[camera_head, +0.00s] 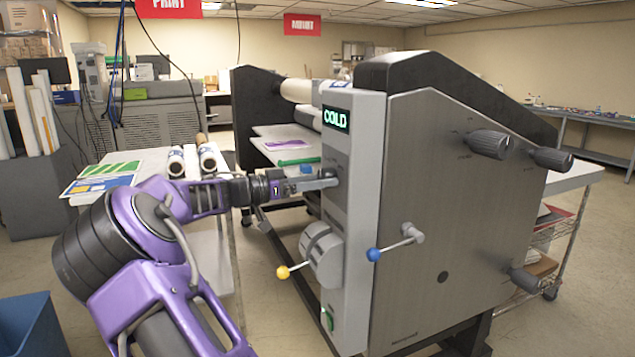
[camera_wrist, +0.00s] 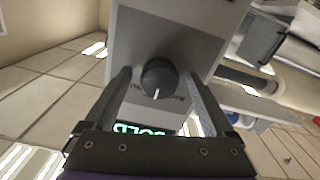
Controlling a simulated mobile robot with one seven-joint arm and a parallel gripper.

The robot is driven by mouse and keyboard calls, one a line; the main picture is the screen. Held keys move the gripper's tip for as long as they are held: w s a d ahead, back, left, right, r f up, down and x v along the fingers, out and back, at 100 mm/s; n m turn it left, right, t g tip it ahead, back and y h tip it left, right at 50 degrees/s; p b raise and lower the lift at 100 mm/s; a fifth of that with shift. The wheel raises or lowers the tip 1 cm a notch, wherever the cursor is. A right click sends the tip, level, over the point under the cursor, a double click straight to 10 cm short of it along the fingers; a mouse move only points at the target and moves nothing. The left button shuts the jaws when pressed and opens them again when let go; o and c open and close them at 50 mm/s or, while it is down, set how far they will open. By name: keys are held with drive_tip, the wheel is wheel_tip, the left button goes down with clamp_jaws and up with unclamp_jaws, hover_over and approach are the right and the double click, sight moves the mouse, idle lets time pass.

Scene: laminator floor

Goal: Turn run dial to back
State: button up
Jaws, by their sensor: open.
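The run dial (camera_wrist: 158,78) is a dark round knob on the grey control panel (camera_wrist: 195,48). Its white pointer line points down in the wrist view, toward the lit green COLD display (camera_wrist: 138,128). Small lettering below the dial is too blurred to read. My gripper (camera_wrist: 159,76) is open, with one finger on each side of the dial. I cannot tell whether either finger touches it. In the head view my gripper (camera_head: 326,182) reaches the panel front below the COLD display (camera_head: 336,119), and its fingers largely hide the dial.
Below my gripper, a lever with a yellow ball (camera_head: 283,272) sticks out from a grey hub. A blue-ball lever (camera_head: 374,254) projects from the laminator's side panel (camera_head: 450,230). A table with rolls and prints (camera_head: 110,168) stands behind my arm. A blue bin (camera_head: 30,325) is at lower left.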

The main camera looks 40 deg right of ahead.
drive_tip(key=c, duration=1.4)
